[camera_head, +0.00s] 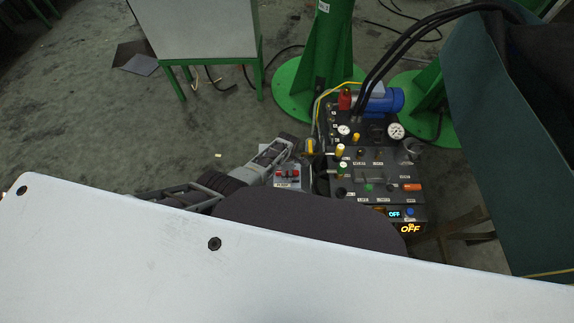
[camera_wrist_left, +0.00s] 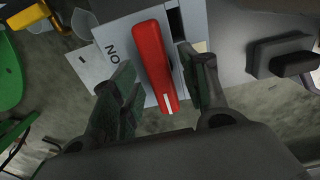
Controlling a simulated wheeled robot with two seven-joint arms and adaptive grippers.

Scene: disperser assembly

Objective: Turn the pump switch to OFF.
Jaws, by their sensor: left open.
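The red switch handle (camera_wrist_left: 155,65) shows in the left wrist view on a grey plate, with a white strip at its near end. An "ON" label (camera_wrist_left: 113,52) is to its left. My left gripper (camera_wrist_left: 158,72) is open, with one finger on each side of the handle; I cannot tell whether either finger touches it. My right gripper is not in view.
Green stands (camera_head: 322,65) are behind. A dark green sheet-like surface (camera_head: 515,160) is at right.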

